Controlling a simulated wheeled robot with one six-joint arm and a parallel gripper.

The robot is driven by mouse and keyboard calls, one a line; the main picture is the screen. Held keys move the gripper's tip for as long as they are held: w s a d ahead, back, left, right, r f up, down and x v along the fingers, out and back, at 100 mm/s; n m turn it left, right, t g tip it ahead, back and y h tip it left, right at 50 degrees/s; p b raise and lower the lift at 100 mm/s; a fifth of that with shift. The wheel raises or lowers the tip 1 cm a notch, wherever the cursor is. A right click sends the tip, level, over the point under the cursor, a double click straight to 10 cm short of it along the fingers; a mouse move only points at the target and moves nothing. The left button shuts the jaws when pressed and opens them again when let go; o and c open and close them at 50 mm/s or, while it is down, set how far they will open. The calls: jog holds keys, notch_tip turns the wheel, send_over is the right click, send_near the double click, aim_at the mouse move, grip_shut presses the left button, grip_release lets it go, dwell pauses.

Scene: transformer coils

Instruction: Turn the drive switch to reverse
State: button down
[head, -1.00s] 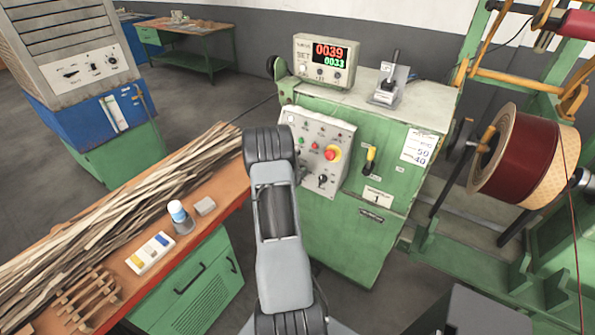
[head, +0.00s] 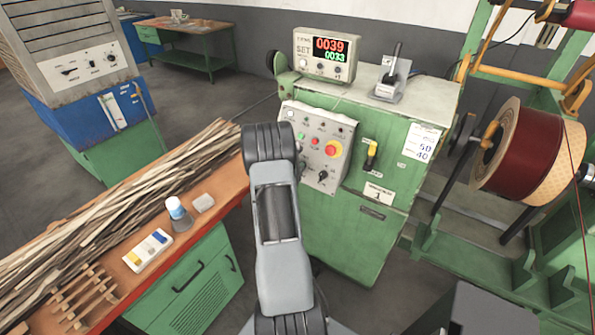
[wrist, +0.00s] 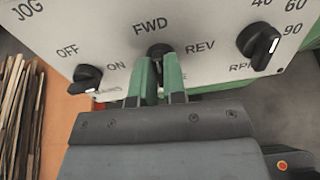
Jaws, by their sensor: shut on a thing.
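The drive switch (wrist: 159,50) is a black knob on the light panel in the wrist view, below the FWD label and left of the REV label. My gripper (wrist: 160,72) has its two green fingers shut on the knob, one on each side. The fingers cover much of the knob, so I cannot tell which way it points.
The OFF/ON knob (wrist: 88,78) is left of my fingers, and the RPM knob (wrist: 258,45) is to the right. A red emergency button (head: 333,149) and a yellow-handled lever (head: 371,155) are nearby. A wooden bench (head: 225,190) with strips stands at left.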

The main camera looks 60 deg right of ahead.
jog(key=m+b, duration=0.1)
jog(key=b, duration=0.3)
jog(key=f+m+b, duration=0.1)
jog(key=m+b, duration=0.1)
jog(key=b, duration=0.2)
jog(key=shift+s, duration=0.1)
jog(key=m+b, duration=0.6)
jog(key=b, duration=0.5)
jog(key=m+b, duration=0.7)
jog(key=b, duration=0.5)
jog(key=shift+s+a+r, duration=0.1)
jog(key=shift+s, duration=0.1)
jog(key=shift+r+m+b, duration=0.1)
jog(key=shift+m+b, duration=0.25)
jog(key=shift+m, duration=0.15)
jog(key=c, duration=1.2)
grip_release()
